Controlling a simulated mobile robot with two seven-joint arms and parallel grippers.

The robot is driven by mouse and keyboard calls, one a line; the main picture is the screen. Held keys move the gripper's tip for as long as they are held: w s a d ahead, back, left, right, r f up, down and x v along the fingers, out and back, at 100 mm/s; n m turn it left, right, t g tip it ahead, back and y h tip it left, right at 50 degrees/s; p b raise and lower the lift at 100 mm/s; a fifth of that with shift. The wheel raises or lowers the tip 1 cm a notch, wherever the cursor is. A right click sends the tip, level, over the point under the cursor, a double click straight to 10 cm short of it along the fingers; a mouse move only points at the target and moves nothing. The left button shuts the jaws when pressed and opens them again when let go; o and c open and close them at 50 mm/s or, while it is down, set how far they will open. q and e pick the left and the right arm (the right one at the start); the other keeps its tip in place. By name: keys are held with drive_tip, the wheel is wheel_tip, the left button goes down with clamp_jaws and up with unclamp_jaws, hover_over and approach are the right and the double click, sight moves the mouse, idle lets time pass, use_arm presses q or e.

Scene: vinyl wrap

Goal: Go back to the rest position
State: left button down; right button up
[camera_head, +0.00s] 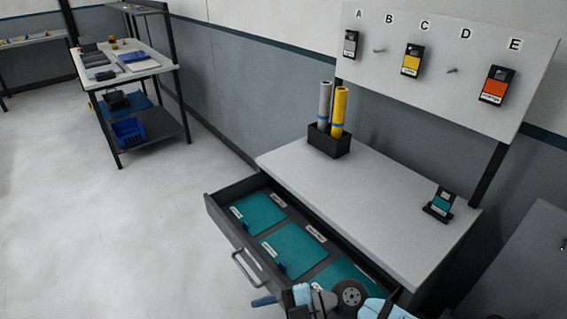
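Light blue and grey links of my own arm, with a dark round joint, show at the bottom edge, in front of the open drawer's near end. I cannot make out gripper fingertips there, and whether anything is held does not show. A small dark blue piece sticks out to the left of these links; I cannot tell what it is. The grey workbench (375,190) stands at the right. Its drawer (226,222) is pulled out and shows teal sheets (296,250) in labelled compartments. My arm partly hides the nearest compartment.
A black holder (328,142) on the bench carries a grey roll (324,104) and a yellow roll (340,111). A small teal-faced device (441,203) sits at the bench's right. A shelf cart (150,67) stands back left; floor between is clear.

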drive_tip(key=w+d+r+m+t+h+p, duration=0.15)
drive_tip(key=d+m+t, duration=0.25)
drive_tip(key=m+t, duration=0.45)
drive_tip(key=w+d+m+t+h, duration=0.1)
drive_tip(key=w+d+m+t, duration=0.2)
drive_tip(key=d+m+t, duration=0.35)
drive_tip(key=s+d+f+m+h+p, duration=0.1)
drive_tip(key=s+d+f+m+h, duration=0.3)
drive_tip(key=s+d+f+h, duration=0.1)
drive_tip(key=s+d+f+m+g+h+p, duration=0.1)
drive_tip(key=s+d+f+m+h, duration=0.3)
drive_tip(key=f, duration=0.6)
drive_tip(key=s+d+h, duration=0.1)
drive_tip(key=s+d, duration=0.1)
drive_tip(key=d, duration=0.1)
drive_tip(key=shift+d+m, duration=0.2)
drive_tip(key=shift+m, duration=0.1)
drive_tip(key=shift+s, duration=0.1)
